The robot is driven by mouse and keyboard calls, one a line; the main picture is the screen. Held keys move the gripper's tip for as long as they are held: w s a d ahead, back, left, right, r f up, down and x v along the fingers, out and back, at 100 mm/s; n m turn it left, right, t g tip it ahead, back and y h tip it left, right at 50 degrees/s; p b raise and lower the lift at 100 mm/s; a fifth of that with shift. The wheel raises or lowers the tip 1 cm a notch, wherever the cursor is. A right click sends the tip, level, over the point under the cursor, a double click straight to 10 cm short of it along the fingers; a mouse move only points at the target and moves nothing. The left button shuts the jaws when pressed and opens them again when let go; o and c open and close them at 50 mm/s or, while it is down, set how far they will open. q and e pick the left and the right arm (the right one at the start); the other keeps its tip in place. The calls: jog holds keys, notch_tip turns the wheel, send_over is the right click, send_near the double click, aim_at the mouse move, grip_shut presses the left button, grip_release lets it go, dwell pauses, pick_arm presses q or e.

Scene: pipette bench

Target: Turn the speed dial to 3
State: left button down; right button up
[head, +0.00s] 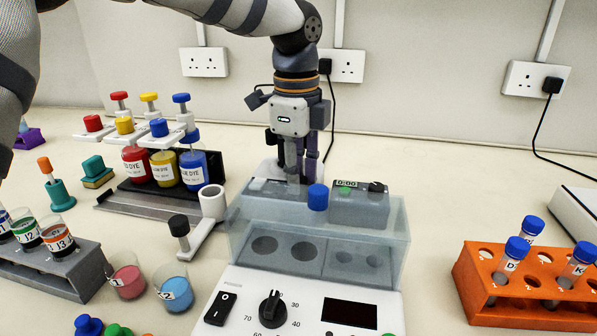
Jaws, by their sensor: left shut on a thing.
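My left gripper (293,176) comes down from the top behind the clear water bath. Its narrow fingers are shut at the top of a grey unit (345,207) that shows through and above the bath. The unit has a small display (346,183) reading 0:00, a green spot and a black part (376,187) at its right end. The fingers appear to be on the speed dial, which they hide; its pointer and scale cannot be read. My right gripper is not in view.
The water bath (400,245) has its own black dial (270,308) with numbers in tens. A blue cap (318,197) stands close beside the fingers. Dye bottles (165,168) stand at left, an orange tube rack (480,300) at right.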

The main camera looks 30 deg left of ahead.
aim_at(303, 179)
pick_arm(q)
jog(key=n, duration=1.4)
jog(key=shift+n+y, duration=0.3)
jog(key=shift+n, duration=0.1)
jog(key=shift+w+f+n+g, duration=0.1)
jog(key=shift+n+g, duration=0.3)
jog(key=shift+n, duration=1.8)
jog(key=c, duration=1.6)
grip_release()
notch_tip(303, 179, up, 12)
jog(key=shift+d, duration=0.35)
